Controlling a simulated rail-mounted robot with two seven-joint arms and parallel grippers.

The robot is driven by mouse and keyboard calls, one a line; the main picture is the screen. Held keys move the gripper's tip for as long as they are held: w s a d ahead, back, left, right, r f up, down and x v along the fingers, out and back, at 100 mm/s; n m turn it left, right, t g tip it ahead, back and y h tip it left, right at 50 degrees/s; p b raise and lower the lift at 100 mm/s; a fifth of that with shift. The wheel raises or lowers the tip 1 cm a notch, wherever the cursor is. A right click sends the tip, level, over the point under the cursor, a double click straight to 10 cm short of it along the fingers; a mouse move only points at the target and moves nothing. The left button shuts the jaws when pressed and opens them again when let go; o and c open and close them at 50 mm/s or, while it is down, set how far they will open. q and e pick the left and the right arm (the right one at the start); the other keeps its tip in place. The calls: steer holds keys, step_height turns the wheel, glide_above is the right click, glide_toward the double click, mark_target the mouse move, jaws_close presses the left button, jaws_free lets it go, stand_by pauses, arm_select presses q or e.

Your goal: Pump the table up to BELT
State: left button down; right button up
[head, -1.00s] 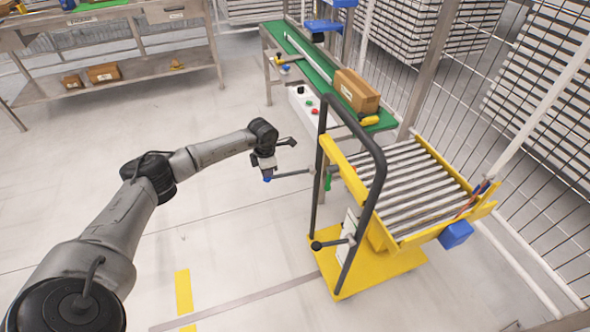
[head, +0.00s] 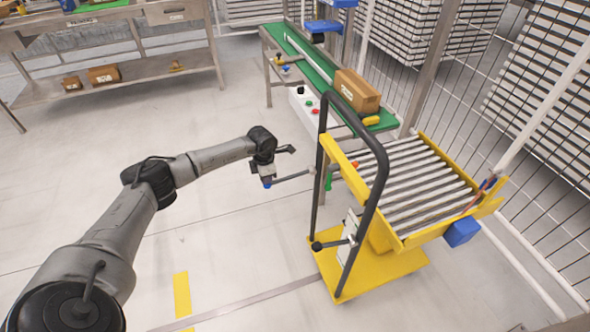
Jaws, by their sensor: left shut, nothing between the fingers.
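The yellow lift table has a roller top (head: 415,185) above a yellow base (head: 335,275) and a black push handle (head: 372,215) at its left end. A thin dark lever (head: 295,176) sticks out to the left from the table. My left gripper (head: 267,182) is shut and empty at the free end of this lever; I cannot tell whether it touches it. A black-knobbed lever (head: 318,246) sits lower on the handle side. The green belt (head: 305,55) stands behind the table. My right gripper is not in view.
A brown box (head: 356,92) rests on the belt's near end. A red and green button panel (head: 305,104) is beside the belt. Wire fencing stands behind and right. A workbench (head: 120,80) is at back left. The floor around my left arm is clear.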

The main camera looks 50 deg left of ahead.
arm_select(q)
steer(key=shift+f, duration=0.15)
steer(key=shift+f+b, duration=0.85)
steer(key=shift+f, duration=0.2)
steer(key=shift+w+d+f, duration=0.1)
steer(key=shift+f, duration=0.2)
